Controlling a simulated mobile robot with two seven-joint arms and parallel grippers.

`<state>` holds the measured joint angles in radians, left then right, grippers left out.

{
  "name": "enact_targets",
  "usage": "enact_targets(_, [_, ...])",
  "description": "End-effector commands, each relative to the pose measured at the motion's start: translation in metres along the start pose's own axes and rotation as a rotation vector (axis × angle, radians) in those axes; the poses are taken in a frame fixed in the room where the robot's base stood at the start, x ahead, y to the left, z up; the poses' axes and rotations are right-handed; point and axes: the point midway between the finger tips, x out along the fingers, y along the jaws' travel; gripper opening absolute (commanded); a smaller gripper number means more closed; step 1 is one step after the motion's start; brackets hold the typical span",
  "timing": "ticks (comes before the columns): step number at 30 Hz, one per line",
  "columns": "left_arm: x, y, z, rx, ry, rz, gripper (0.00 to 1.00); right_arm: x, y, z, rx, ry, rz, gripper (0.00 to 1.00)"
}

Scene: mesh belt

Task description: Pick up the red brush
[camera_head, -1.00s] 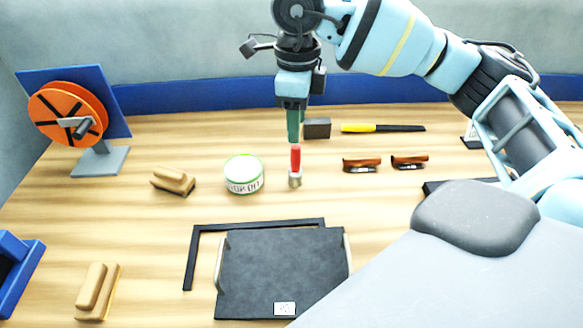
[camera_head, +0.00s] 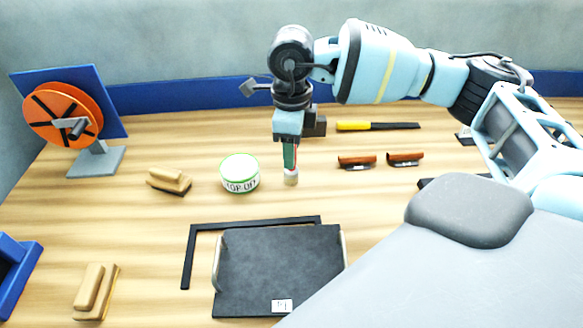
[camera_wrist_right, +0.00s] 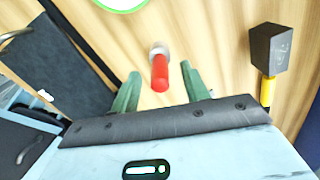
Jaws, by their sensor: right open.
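The red brush shows in the right wrist view (camera_wrist_right: 160,75) with a red handle and a pale tip. It lies between the two green fingers of my right gripper (camera_wrist_right: 166,92), with a gap on either side. In the head view the brush (camera_head: 291,179) shows mainly its pale end below the fingers; most of the red handle is hidden by my right gripper (camera_head: 290,160). The right gripper is open, pointing down around the handle. My left gripper is not in view.
A white tub with a green rim (camera_head: 240,174) stands just left of the brush. A hammer with a yellow handle (camera_head: 352,126) lies behind. Two brown-handled tools (camera_head: 357,162) lie to the right. A black tray (camera_head: 275,262) is in front. Wooden blocks (camera_head: 169,180) lie left.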

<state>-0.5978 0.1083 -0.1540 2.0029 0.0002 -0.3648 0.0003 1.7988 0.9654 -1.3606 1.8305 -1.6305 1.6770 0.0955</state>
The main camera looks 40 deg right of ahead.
Motion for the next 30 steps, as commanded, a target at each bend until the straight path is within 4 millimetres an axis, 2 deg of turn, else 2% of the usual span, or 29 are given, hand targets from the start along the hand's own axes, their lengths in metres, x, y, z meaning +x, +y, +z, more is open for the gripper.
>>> enact_targets(2, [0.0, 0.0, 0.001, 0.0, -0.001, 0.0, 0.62, 0.0, 0.0, 0.0, 0.0, 0.0, 0.0, 0.46])
enact_targets(12, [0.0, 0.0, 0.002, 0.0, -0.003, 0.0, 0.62, 0.0, 0.0, 0.0, 0.0, 0.0, 0.001, 0.01])
enact_targets(23, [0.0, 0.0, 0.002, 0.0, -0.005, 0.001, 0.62, -0.003, 0.0, 0.001, 0.0, -0.001, 0.0, 0.0])
enact_targets(30, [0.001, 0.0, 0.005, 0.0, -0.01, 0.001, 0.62, -0.025, 0.0, 0.001, -0.001, -0.002, 0.0, 0.0])
